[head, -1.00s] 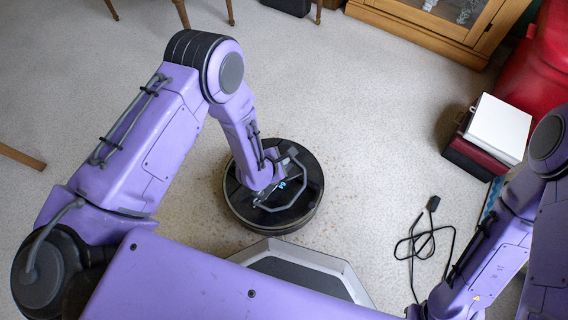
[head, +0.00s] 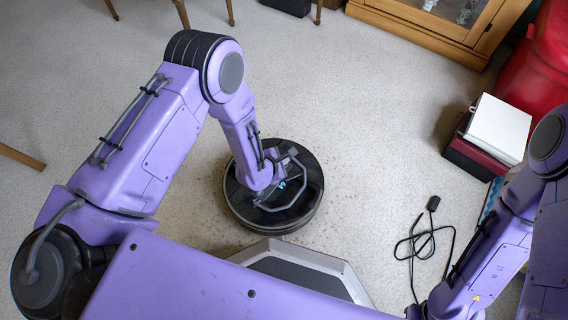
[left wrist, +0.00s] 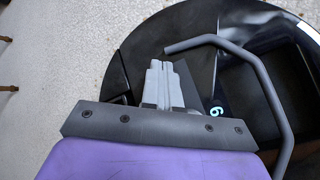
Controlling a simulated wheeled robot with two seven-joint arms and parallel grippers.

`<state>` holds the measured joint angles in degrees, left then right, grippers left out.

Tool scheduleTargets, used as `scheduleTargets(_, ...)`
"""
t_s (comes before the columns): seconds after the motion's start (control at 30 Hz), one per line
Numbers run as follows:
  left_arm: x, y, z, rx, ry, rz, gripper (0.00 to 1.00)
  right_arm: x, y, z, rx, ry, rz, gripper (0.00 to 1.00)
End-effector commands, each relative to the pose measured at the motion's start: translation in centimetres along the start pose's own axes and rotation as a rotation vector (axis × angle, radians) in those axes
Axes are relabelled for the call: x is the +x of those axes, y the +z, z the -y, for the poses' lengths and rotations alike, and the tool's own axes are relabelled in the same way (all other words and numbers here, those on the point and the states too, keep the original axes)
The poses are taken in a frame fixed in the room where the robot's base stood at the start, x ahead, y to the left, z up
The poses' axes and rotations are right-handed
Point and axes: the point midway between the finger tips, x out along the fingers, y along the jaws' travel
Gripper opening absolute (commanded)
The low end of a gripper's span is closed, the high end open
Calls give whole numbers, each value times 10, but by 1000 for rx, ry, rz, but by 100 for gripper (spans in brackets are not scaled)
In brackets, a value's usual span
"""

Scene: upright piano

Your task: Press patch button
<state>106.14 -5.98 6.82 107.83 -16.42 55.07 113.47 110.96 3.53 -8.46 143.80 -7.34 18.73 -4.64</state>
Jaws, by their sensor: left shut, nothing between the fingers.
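A round black device (head: 255,213) sits on the pale floor, and its glossy top also shows in the left wrist view (left wrist: 160,38). A small lit cyan sign (left wrist: 216,112) like a digit glows on its top. A grey bent bar (left wrist: 262,75) arches over the top beside it. My left gripper (left wrist: 164,68) points down over the device, shut and empty, left of the lit sign in the left wrist view. I cannot tell whether its tips touch the surface. No patch button can be made out. My right arm shows at the right, its gripper out of view.
Small brown crumbs (head: 335,186) lie around the device. A black cable (head: 424,240) lies on the floor to the right. A white box (head: 498,128) on a dark red one, and a wooden cabinet (head: 440,28), stand further off. The floor left of the device is open.

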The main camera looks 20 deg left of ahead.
Motion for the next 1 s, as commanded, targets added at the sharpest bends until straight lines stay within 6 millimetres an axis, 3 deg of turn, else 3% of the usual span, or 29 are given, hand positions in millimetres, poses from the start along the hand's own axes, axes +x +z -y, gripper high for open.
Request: scheduleTargets(1.0,6,-4,4,0,0,0,0,3,-1,0,0,0,0,41)
